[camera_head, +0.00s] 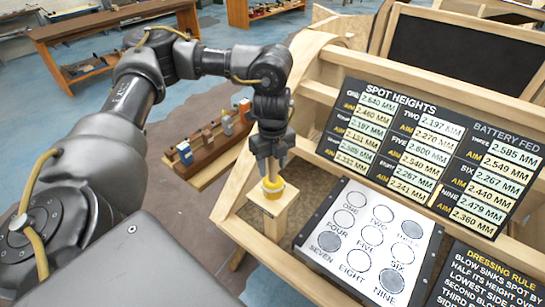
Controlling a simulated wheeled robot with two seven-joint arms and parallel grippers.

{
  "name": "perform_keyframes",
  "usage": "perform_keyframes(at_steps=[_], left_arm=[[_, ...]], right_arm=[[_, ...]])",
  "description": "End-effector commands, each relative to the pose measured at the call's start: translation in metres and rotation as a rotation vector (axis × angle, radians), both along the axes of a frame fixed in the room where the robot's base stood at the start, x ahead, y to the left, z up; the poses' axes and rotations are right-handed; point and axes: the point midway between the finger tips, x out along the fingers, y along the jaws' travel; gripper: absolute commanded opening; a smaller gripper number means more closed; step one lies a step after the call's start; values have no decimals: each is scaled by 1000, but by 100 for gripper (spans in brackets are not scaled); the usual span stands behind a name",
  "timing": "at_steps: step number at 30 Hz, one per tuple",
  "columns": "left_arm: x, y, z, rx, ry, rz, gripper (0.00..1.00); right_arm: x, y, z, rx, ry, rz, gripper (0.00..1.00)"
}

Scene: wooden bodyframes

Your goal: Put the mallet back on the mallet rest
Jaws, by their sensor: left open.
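My left gripper (268,172) points straight down, open, at the left side of the wooden frame. Directly under its fingertips is a small round yellow piece (273,187) with a pale edge. I cannot tell whether this is part of the mallet. The yellow piece is on top of a square pale wooden post (272,207), which may be the mallet rest. The fingers partly cover the yellow piece, and I cannot tell whether they touch it. No full mallet handle or head is clear in view. My right gripper is not in view.
A white panel with numbered circles (372,232) lies right of the post. A black spot-heights board (420,150) stands behind it, with a dressing-rule board (480,275) at lower right. A tool rack (212,140) is on the left, with workbenches (110,40) further back.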

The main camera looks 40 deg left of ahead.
Motion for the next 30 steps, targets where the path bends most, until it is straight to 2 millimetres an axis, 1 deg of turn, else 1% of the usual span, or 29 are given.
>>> perform_keyframes(at_steps=[5, 15, 18, 21, 24, 30], left_arm=[[2, 0, 19, 0, -7, -2, 46], [2, 0, 84, 1, -7, -1, 46], [2, 1, 100, 0, -7, 1, 46], [2, 0, 112, 0, -4, -1, 46], [1, 1, 119, 1, -4, -1, 46], [1, 1, 123, 0, -1, -1, 46]], right_arm=[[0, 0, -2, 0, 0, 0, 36], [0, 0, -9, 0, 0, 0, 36], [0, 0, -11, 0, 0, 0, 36], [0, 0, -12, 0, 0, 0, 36], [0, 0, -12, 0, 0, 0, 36], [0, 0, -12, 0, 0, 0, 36]])
